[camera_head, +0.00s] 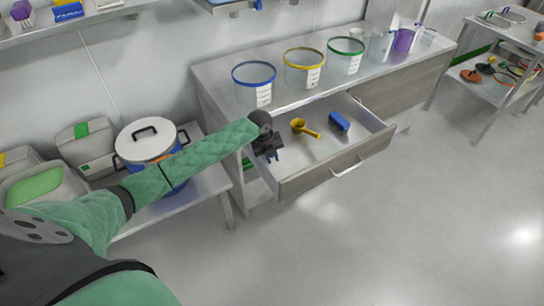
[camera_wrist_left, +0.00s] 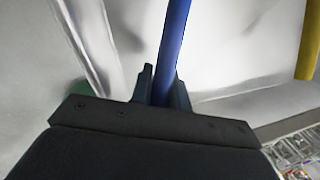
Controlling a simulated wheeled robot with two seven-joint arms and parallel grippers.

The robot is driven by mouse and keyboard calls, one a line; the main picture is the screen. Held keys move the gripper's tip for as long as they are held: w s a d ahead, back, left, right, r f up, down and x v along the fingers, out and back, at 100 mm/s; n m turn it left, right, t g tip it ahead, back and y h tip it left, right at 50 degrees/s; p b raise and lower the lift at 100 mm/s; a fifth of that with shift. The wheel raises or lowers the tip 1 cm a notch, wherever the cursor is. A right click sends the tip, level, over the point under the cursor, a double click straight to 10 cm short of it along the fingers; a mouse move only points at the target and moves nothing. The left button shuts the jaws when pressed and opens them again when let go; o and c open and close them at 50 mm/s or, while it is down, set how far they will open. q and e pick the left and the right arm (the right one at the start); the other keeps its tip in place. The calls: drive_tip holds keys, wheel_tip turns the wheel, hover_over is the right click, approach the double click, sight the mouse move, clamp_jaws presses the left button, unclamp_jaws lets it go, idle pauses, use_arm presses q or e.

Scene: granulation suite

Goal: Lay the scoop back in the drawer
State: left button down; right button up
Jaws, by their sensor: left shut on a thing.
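The drawer (camera_head: 325,167) is pulled open under the steel counter. My left gripper (camera_head: 269,152) is over the drawer's left end. In the left wrist view, my left gripper (camera_wrist_left: 161,92) is shut on the blue handle of the scoop (camera_wrist_left: 173,40). The handle runs up out of that picture, and the scoop's bowl is not visible there. In the head view the held scoop is mostly hidden by the gripper. My right gripper is not in view.
Blue-, yellow- and green-rimmed tubs (camera_head: 254,84) stand on the counter (camera_head: 215,76) above the drawer. A lidded pot (camera_head: 147,140) stands on a lower table at left. A yellow handle (camera_wrist_left: 309,45) shows at the wrist view's right edge. The drawer's front floor is bare.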

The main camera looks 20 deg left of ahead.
use_arm(q)
drive_tip(key=c, duration=1.3)
unclamp_jaws()
drive_tip(key=shift+c, duration=0.2)
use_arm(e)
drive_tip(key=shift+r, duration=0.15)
